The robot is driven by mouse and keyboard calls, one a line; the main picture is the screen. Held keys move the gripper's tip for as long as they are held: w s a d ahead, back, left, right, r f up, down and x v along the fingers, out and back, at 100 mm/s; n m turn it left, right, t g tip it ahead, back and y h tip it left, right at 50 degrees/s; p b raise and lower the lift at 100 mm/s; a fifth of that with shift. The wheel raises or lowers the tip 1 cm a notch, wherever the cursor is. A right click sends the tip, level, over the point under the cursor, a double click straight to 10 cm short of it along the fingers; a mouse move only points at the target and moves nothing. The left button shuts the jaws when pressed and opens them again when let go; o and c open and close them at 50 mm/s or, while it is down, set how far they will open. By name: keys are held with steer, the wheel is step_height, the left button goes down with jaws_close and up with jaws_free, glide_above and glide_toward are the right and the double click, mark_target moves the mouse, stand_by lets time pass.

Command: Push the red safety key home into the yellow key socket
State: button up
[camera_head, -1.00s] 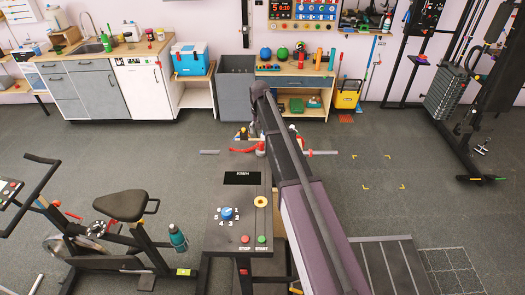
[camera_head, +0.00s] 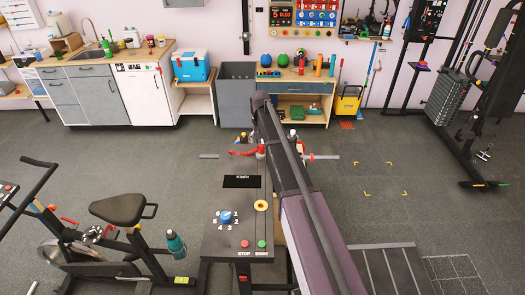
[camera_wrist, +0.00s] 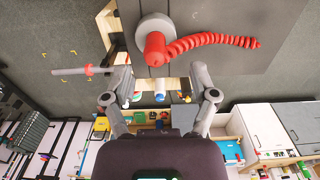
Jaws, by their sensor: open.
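A red piece (camera_wrist: 155,46) with a red coiled cord sits on a round grey mount (camera_wrist: 153,28) in the wrist view; I take it for the safety key. In the head view the red cord (camera_head: 243,153) shows at the far end of a grey console, partly behind my arm. A yellow ring (camera_head: 261,205), apparently the key socket, lies on the console's right side, nearer me. My gripper (camera_wrist: 160,76) is open and empty, its fingers spread either side just short of the red piece. My arm mostly hides the gripper in the head view.
The console (camera_head: 224,195) carries a dark display, a blue dial (camera_head: 226,216), a red button (camera_head: 244,243) and a green button (camera_head: 262,244). A bar (camera_head: 322,157) sticks out at the far end. An exercise bike (camera_head: 118,210) stands left. Floor is open to the right.

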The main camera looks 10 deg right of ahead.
mark_target(262, 145)
steer(key=shift+f, duration=0.1)
steer(key=shift+d+f+b, duration=0.15)
steer(key=shift+f+b, duration=1.1)
steer(key=shift+b, duration=0.05)
steer(key=shift+d+f+b, duration=0.15)
steer(key=shift+f+b, duration=1.1)
steer(key=shift+b, duration=0.05)
jaws_close()
